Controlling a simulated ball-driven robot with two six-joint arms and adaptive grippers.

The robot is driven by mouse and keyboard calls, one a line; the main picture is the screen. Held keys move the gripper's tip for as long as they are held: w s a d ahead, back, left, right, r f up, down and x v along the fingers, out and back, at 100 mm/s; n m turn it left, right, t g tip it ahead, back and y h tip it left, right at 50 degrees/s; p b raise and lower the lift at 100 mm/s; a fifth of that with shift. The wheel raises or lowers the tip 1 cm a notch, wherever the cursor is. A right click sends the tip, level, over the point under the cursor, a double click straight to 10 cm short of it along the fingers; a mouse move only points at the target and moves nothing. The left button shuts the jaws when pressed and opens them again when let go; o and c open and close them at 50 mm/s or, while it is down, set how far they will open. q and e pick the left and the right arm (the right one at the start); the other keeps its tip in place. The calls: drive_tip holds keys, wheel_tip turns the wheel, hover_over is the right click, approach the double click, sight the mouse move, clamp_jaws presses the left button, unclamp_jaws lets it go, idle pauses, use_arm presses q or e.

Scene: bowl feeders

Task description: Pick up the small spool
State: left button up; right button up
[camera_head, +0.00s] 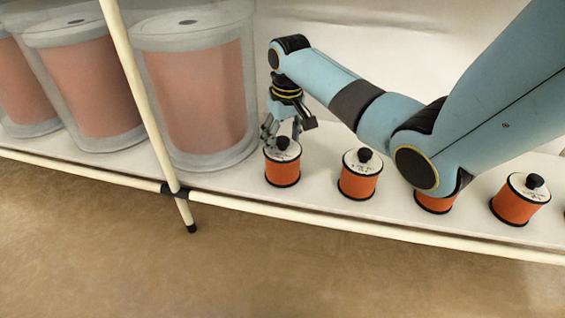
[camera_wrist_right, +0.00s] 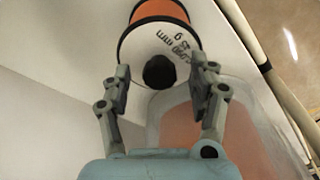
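Several small orange spools with black rims, white tops and black knobs stand in a row on a white shelf. The leftmost small spool (camera_head: 282,168) is upright under my right gripper (camera_head: 284,136). In the right wrist view, its white top and black knob (camera_wrist_right: 160,71) lie between the two fingers of my right gripper (camera_wrist_right: 162,88). The fingers are apart, with a gap on either side of the knob. Whether the fingertips touch the top of the spool is hard to tell. My left gripper is not in view.
Other small spools (camera_head: 359,175) stand to the right, one partly hidden by my right arm. Large translucent containers with orange contents (camera_head: 197,95) stand close on the left. A cream pipe frame (camera_head: 330,221) runs along the white shelf's (camera_head: 222,184) front edge, with an upright pole at left.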

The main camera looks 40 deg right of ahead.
clamp_jaws()
idle(0.4)
drive_tip(key=shift+w+r, duration=0.1)
drive_tip(key=shift+r, duration=0.15)
